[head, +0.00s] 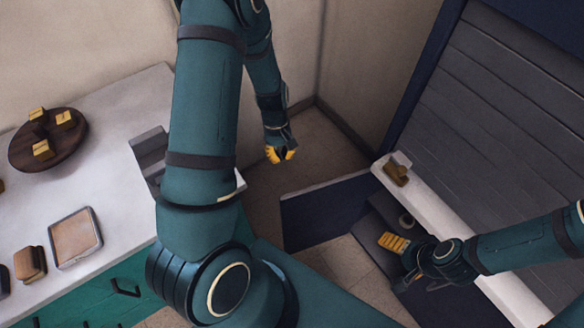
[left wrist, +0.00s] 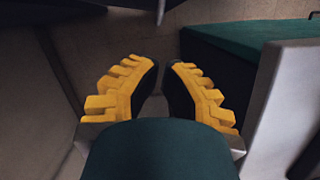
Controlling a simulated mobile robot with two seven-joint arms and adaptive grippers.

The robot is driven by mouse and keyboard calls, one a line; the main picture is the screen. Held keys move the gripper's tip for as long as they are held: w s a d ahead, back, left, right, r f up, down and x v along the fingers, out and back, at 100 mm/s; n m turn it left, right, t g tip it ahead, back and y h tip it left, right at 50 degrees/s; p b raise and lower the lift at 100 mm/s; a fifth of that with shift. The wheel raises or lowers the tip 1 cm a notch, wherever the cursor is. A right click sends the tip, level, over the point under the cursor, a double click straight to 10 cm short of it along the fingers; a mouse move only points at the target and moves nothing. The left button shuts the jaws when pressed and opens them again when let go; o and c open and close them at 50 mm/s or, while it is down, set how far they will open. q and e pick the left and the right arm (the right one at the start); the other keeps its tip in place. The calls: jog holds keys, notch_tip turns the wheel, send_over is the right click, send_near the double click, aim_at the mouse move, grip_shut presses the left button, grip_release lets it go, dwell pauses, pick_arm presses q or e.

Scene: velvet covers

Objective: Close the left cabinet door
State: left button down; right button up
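The left cabinet door (head: 326,211) is a dark navy panel. It stands open, jutting left from the cabinet's lower opening beneath a white ledge (head: 422,196). My left gripper (head: 281,161) hangs above the floor, beyond the door's upper left corner and apart from it. In the left wrist view its yellow fingers (left wrist: 161,70) lean together, tips close, with nothing seen between them. My right gripper (head: 394,242) is at the cabinet opening, right of the door. Its yellow fingers show from one side, so their spacing is unclear. Nothing visible is held in either.
A white counter (head: 110,115) with green drawers stands at left. It bears a round dark board (head: 60,155) with yellow blocks and a tray (head: 74,237). A small brown item (head: 396,172) lies on the ledge. Bare floor (head: 315,150) lies beyond the door.

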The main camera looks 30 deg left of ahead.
pick_arm(q)
jog(key=s+d+f+b, duration=0.1)
jog(key=f, duration=0.2)
jog(key=s+d+f, duration=0.1)
jog(key=f, duration=0.2)
jog(key=s+d+f+b, duration=0.1)
jog(key=d+f, duration=0.1)
jog(key=f, duration=0.1)
jog(key=shift+f+b, duration=0.1)
jog(key=shift+b, duration=0.2)
jog(key=shift+s+d, duration=0.2)
jog(key=shift+d, duration=0.15)
jog(key=shift+s, duration=0.1)
